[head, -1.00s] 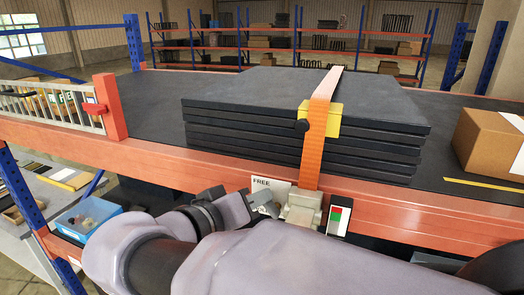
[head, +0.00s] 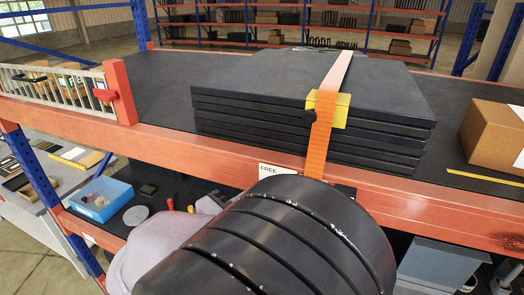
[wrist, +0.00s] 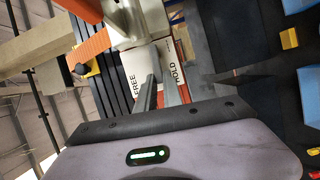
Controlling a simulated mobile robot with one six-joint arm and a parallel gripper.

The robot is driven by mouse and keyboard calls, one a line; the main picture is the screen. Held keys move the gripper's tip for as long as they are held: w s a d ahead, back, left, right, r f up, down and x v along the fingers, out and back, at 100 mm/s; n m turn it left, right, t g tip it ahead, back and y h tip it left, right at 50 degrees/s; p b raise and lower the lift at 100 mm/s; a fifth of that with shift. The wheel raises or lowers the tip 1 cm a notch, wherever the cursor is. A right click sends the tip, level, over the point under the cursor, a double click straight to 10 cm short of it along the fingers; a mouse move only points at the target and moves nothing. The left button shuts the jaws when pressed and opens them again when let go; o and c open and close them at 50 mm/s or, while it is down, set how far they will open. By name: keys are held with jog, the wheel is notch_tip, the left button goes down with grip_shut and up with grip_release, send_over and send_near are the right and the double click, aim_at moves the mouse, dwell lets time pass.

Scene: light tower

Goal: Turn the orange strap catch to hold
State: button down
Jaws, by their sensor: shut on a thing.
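The orange strap (head: 320,135) runs down over the front of a stack of dark panels (head: 290,120), through a yellow corner guard (head: 342,108). In the wrist view the strap (wrist: 95,45) leads to the pale metal strap catch (wrist: 125,22). My gripper (wrist: 162,82) is shut on the catch's lever, whose held part is mostly hidden by the fingers. The fingers lie between the FREE label (wrist: 137,88) and the HOLD label (wrist: 177,76). In the head view my arm hides the gripper and the catch, and only part of the FREE label (head: 272,169) shows.
The stack lies on a dark shelf with an orange front beam (head: 200,155). A cardboard box (head: 495,132) stands at right, and a railing with a red latch (head: 105,95) at left. A blue bin (head: 100,198) sits below.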

jog(key=shift+f+n, duration=0.2)
jog(key=shift+n, duration=0.2)
dwell(0.3)
jog(key=c, duration=1.8)
grip_release()
jog(key=shift+o, duration=0.2)
jog(key=v, duration=1.7)
jog(key=shift+s+f+b, duration=0.15)
jog(key=shift+f+b, duration=0.15)
jog(key=shift+f, duration=0.15)
jog(key=shift+a, duration=0.15)
